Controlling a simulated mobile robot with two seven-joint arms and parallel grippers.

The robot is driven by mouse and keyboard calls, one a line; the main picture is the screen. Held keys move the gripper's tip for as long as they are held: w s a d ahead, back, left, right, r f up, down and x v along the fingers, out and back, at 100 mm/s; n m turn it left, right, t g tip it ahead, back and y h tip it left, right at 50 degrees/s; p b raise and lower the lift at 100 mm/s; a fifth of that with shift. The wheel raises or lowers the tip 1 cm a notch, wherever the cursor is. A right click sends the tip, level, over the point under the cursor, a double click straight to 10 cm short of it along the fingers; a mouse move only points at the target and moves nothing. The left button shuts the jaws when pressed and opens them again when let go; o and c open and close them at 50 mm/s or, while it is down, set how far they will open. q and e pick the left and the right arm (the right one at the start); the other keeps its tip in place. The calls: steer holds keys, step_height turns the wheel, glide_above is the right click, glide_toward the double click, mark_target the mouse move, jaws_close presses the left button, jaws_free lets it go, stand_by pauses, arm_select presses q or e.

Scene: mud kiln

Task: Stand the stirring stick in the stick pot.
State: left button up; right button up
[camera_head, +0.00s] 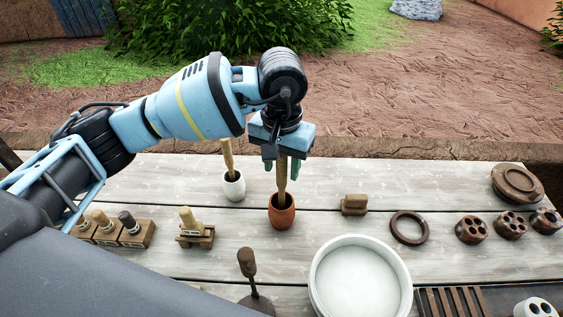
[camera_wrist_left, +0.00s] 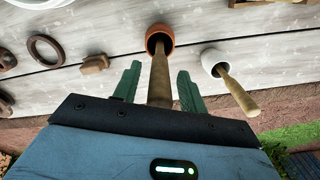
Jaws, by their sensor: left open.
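A wooden stick (camera_head: 282,186) stands upright in a terracotta pot (camera_head: 282,216) near the middle of the table. A second wooden stick (camera_head: 227,155) leans in a white pot (camera_head: 233,187) just to its left. I cannot tell which is the stirring stick. My left gripper (camera_head: 282,168) is open above the terracotta pot, its green fingers on either side of the first stick. The left wrist view shows this stick (camera_wrist_left: 159,78) between the spread fingers, with a gap on each side, and its lower end inside the terracotta pot (camera_wrist_left: 160,36). My right gripper is not in view.
A white basin (camera_head: 401,276) stands at the front. A wooden block (camera_head: 354,205), a dark ring (camera_head: 409,228) and several holed brown pieces (camera_head: 472,230) lie to the right. Stamps (camera_head: 137,232) stand at left. The table (camera_head: 430,178) is clear behind the block.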

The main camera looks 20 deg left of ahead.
arm_select(q)
step_height(320, 180, up, 12)
steer(key=shift+r, duration=0.2)
stand_by(0.4)
steer(key=shift+f, duration=0.1)
